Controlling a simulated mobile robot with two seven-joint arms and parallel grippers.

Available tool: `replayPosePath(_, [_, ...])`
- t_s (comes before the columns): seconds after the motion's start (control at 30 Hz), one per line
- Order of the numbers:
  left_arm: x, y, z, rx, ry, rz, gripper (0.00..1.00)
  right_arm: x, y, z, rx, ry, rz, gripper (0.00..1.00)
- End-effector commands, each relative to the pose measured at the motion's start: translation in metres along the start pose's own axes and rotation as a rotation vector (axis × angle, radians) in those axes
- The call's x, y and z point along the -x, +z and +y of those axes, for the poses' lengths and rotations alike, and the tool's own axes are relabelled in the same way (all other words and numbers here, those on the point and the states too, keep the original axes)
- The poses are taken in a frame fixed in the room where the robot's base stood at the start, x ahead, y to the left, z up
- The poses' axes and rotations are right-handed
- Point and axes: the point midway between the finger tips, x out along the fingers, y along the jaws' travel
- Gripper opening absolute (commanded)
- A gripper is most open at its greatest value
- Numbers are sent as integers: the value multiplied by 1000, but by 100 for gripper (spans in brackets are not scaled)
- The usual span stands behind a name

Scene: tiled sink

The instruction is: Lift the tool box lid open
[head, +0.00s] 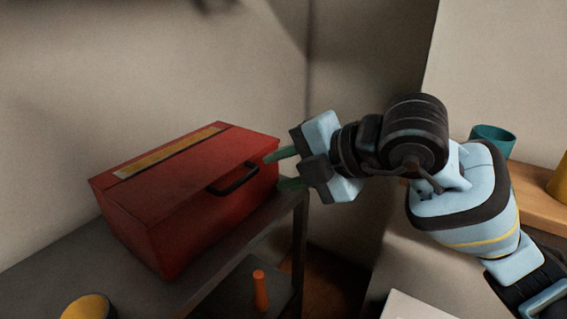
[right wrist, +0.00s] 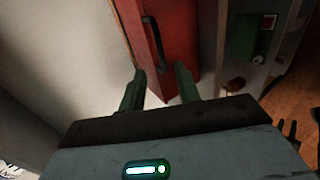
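The red tool box (head: 180,205) sits on a dark shelf with its lid shut. A dark handle (head: 233,179) is on its front face, and a yellowish strip runs along the top. My right gripper (head: 274,170) is at the box's right end, its green fingers pointing at it. In the right wrist view the fingers (right wrist: 159,85) are apart with nothing held between them, and the red box (right wrist: 178,40) with its handle (right wrist: 153,42) lies just beyond. I cannot tell whether a fingertip touches the box. My left gripper is not in view.
The dark shelf (head: 60,265) has free room in front of the box. A yellow round object (head: 88,307) is at its near edge. An orange object (head: 260,290) stands lower down. A teal cup (head: 493,139) stands on a wooden surface at right. A wall is close behind the box.

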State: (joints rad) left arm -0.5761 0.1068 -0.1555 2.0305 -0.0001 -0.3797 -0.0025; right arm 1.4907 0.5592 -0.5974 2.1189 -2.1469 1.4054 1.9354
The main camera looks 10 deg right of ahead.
Motion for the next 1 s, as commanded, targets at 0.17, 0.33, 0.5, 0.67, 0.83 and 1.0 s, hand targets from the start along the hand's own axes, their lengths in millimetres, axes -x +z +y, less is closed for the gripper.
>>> replayPosePath(0.17, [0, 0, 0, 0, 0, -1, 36, -1, 0, 0, -4, 0, -3, 33])
replayPosePath(0.33, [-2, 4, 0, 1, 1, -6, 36, -8, 0, -1, -5, -1, -1, 33])
replayPosePath(0.5, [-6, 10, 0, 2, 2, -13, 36, -24, 0, -2, -6, -2, 0, 33])
replayPosePath(0.67, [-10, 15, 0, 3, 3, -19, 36, -41, 0, -2, -5, -1, 0, 33])
replayPosePath(0.83, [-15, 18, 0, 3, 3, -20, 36, -58, 0, -2, -5, -2, 0, 33])
replayPosePath(1.0, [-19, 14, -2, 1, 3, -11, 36, -75, 0, 0, -5, 0, 0, 33])
